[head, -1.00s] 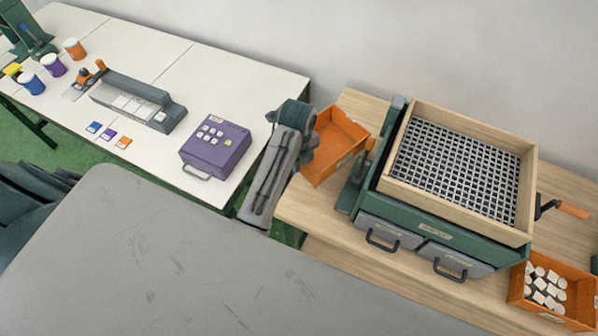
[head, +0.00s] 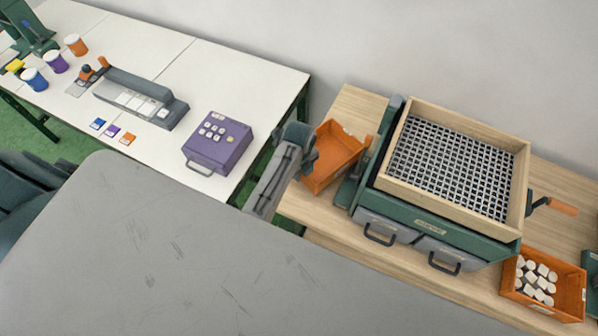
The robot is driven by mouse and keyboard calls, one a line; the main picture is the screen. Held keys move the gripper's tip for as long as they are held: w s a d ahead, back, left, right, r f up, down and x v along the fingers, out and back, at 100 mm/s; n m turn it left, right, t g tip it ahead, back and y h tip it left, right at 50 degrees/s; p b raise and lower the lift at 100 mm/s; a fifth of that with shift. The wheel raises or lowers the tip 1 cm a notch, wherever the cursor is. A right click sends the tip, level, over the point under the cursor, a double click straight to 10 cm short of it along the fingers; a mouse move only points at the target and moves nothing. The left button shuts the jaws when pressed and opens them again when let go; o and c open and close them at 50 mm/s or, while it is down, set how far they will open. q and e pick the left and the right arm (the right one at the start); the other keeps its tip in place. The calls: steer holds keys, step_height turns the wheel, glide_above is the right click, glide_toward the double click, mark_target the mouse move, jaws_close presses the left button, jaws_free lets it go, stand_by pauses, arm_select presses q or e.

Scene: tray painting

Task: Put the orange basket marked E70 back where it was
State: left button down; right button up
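An empty-looking orange basket (head: 342,152) is at the left end of the wooden bench, left of the green sieve machine. My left gripper (head: 309,150) is at the basket's left wall and appears shut on it; its fingertips are partly hidden. A second orange basket (head: 569,299), holding several white pieces, stands at the bench's right end. I cannot read a marking on either basket. My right gripper is not in view.
The sieve machine (head: 430,229) with its wooden frame and two drawers fills the middle of the wooden bench (head: 352,103). A purple box (head: 228,150) stands on the white table (head: 240,82). Bare wood lies behind and in front of the left basket.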

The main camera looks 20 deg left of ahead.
arm_select(q)
steer(key=shift+f, duration=0.3)
steer(key=c, duration=1.6)
jaws_free()
steer(key=shift+c, duration=0.2)
step_height(320, 180, up, 10)
steer(key=b, duration=0.3)
steer(key=shift+f, duration=0.1)
step_height(320, 180, up, 2)
steer(key=shift+r+p, duration=0.1)
steer(key=shift+p, duration=0.4)
steer(key=shift+r+p, duration=0.4)
steer(key=shift+r, duration=0.1)
